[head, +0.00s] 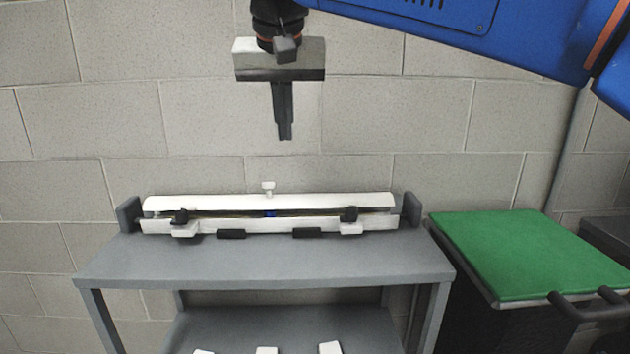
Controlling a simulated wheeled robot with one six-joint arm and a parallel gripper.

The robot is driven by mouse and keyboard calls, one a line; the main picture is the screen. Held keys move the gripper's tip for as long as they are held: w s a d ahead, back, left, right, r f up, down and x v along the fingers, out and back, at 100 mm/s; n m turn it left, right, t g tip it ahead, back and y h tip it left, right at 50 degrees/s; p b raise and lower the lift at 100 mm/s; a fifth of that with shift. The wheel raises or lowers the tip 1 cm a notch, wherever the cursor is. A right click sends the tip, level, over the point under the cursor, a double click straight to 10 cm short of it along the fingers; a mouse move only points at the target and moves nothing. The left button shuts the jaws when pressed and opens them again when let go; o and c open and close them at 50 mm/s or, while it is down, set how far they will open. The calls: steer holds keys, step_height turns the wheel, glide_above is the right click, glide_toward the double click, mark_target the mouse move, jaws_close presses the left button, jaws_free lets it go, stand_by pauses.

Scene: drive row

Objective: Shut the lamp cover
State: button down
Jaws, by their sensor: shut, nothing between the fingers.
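The lamp (270,224) lies along the back of a grey table, between two dark end blocks. Its long white cover (268,203) stands raised above the white base, with a dark gap between them. A small white tab (268,187) sticks up at the middle of the cover. Two black latches (180,216) and (349,214) sit at the front, left and right. My gripper (285,138) points down, shut and empty, well above the cover and slightly right of its tab. It touches nothing.
The grey table (265,262) has a bare front part. White pieces (267,350) lie on its lower shelf. A green-topped cart (535,252) with a dark handle stands at the right. A block wall (400,130) is behind.

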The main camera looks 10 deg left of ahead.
steer(key=shift+a, duration=0.3)
glide_above(286, 196)
steer(key=f, duration=0.9)
steer(key=shift+s+d+f, duration=0.1)
steer(key=shift+s, duration=0.15)
steer(key=shift+s+d+f, duration=0.1)
steer(key=shift+s+f, duration=0.15)
steer(key=shift+f, duration=0.25)
steer(key=shift+s+f, duration=0.25)
steer(key=shift+f, duration=0.25)
steer(key=shift+s+f, duration=0.2)
steer(key=shift+f, duration=0.5)
